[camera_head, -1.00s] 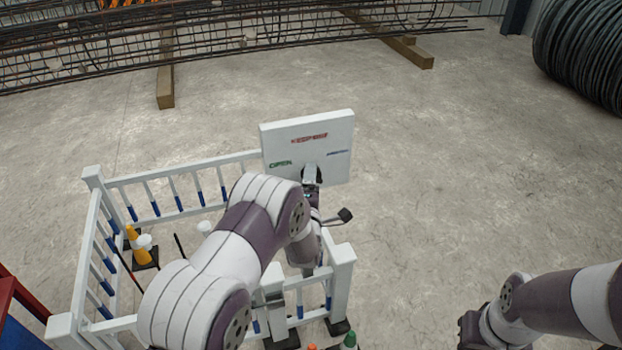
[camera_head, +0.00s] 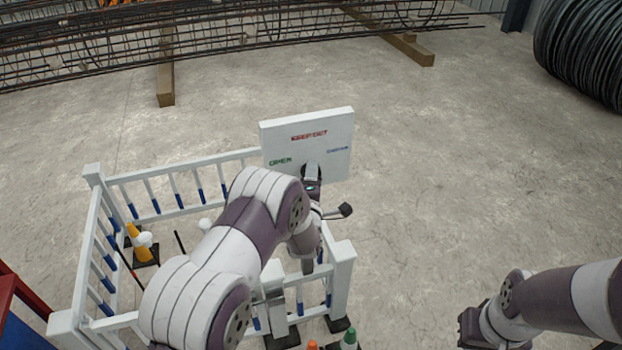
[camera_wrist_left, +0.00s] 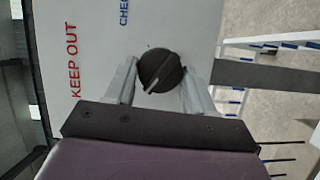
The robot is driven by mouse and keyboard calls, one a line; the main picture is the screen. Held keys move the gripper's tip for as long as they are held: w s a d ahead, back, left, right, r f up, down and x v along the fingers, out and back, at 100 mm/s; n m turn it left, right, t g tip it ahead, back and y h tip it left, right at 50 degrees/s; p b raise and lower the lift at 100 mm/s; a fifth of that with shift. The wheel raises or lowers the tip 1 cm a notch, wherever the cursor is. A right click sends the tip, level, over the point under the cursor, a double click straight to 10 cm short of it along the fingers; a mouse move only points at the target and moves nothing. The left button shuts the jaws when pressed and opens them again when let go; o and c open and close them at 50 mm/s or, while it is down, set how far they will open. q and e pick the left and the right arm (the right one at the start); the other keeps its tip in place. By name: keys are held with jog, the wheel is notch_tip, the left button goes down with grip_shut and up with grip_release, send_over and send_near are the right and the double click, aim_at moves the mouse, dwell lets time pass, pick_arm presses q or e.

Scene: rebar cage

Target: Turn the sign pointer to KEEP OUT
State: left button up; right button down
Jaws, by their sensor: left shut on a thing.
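The white sign board (camera_head: 338,123) stands upright behind the fence, with red KEEP OUT at the top, green OPEN at left and a blue word at right. The black round pointer knob (camera_wrist_left: 161,70) is in the middle of the left wrist view, with a pale mark slanting down-left, between KEEP OUT and the hidden OPEN side.
A white fence (camera_head: 180,163) with blue-banded bars surrounds the area by the sign. Rebar (camera_head: 250,35) lies behind on timbers.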

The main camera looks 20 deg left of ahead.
pick_arm(q)
jog(key=shift+w+d+r+m+g+y+p, duration=0.25)
jog(key=shift+m+g+p, duration=0.35)
jog(key=shift+m, duration=0.8)
jog(key=shift+s+a+m+g+y+p, duration=0.15)
jog(key=shift+m+g+y+p, duration=0.25)
jog(key=shift+m+g, duration=0.7)
jog(key=shift+d+r+m+g+y+p, duration=0.25)
jog(key=shift+m+p, duration=0.35)
jog(key=shift+m, duration=1.1)
jog(key=shift+a+f, duration=0.15)
jog(key=o, duration=1)
jog(key=b+v, duration=0.1)
jog(key=v, duration=1.1)
jog(key=shift+s+r+b, duration=0.2)
jog(key=shift+s+b, duration=0.05)
jog(key=shift+b, duration=0.1)
